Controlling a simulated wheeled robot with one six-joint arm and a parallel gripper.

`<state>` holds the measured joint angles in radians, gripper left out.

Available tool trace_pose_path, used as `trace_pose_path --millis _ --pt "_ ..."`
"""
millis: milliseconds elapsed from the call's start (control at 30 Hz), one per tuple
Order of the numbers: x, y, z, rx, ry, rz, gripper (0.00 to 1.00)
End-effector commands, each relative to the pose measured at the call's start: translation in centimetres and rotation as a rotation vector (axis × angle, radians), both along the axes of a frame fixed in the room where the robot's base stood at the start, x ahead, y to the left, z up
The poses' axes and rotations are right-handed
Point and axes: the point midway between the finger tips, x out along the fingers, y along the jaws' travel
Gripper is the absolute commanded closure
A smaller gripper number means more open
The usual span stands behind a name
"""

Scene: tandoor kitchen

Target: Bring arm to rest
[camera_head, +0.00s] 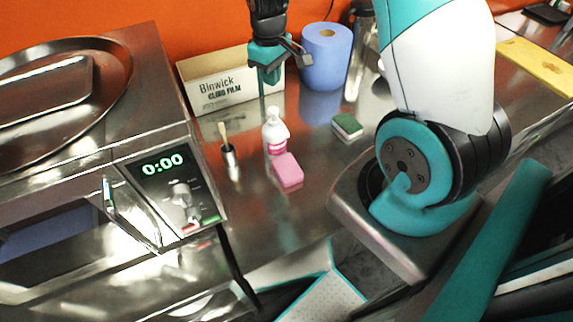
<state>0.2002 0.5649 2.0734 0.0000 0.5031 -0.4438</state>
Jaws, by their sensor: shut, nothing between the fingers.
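My arm (437,70) rises from its base at the right and leaves the top of the head view. My gripper (268,77) hangs down into view at the top middle, in front of the cling film box. Its teal fingers point downward and are shut, with nothing between them. It is above the steel counter (315,185) and appears clear of the things standing there.
On the counter are a Binwick cling film box (215,88), a blue paper roll (326,60), a white bottle (273,132), a pink sponge (287,172), a green sponge (347,125) and a brush in a cup (230,158). A steel oven (110,150) fills the left.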

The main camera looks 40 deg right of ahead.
Motion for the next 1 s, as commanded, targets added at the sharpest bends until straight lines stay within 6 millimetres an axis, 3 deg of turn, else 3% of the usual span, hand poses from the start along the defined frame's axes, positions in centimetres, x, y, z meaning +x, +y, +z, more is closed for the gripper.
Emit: trace_pose_path --millis 533,633,733,833,1000 --pt "0.0 0.0 0.2 0.0 0.0 0.0 1.0" --pt "-0.1 0.9 0.5 0.009 -0.008 0.008 1.0" --pt "-0.9 3.6 1.4 0.042 -0.031 0.036 1.0" --pt "-2.9 8.1 2.8 0.099 -0.06 0.084 1.0" --pt "-9.5 15.9 4.9 0.217 -0.085 0.193 1.0"
